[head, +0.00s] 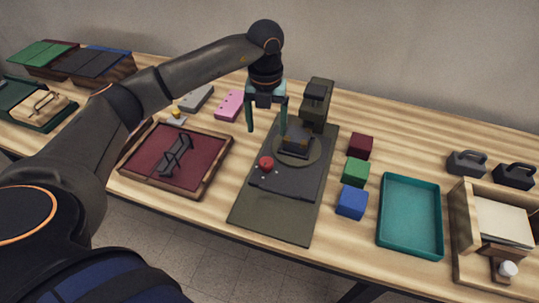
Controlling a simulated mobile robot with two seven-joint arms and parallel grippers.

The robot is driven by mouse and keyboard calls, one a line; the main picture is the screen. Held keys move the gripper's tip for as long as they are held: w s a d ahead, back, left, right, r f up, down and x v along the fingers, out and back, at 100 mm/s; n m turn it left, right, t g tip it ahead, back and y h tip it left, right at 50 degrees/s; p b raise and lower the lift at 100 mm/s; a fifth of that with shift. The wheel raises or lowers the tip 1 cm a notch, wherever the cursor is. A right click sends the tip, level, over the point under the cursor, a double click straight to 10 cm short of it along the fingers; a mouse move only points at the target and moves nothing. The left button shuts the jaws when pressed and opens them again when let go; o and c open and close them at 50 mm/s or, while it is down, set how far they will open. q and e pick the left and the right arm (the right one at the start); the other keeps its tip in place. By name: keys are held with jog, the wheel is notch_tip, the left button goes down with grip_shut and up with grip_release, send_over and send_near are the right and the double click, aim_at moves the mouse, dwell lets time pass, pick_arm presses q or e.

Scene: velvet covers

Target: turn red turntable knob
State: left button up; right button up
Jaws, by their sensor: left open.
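The red knob (266,163) sits on the front left part of a dark turntable unit (288,181), which lies on an olive mat (270,225). Behind the knob is a round platter (312,157) with a dark block (297,137) on it. My left gripper (267,130) is open and points down, above and behind the knob. Its fingers are spread, with the right finger in front of the block in the picture. I see nothing between the fingers. Whether a finger touches the block I cannot tell. My right gripper is not in view.
Right of the mat stand a dark red cube (360,146), a green cube (355,172) and a blue cube (351,202), then a teal tray (411,246). A dark upright device (316,103) stands behind the platter. A maroon tray (207,187) lies to the left.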

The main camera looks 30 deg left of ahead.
aim_at(266, 161)
pick_arm(q)
notch_tip(266, 161, down, 13)
jog(key=shift+r+p, duration=0.2)
jog(key=shift+p, duration=0.5)
grip_shut()
dwell(0.4)
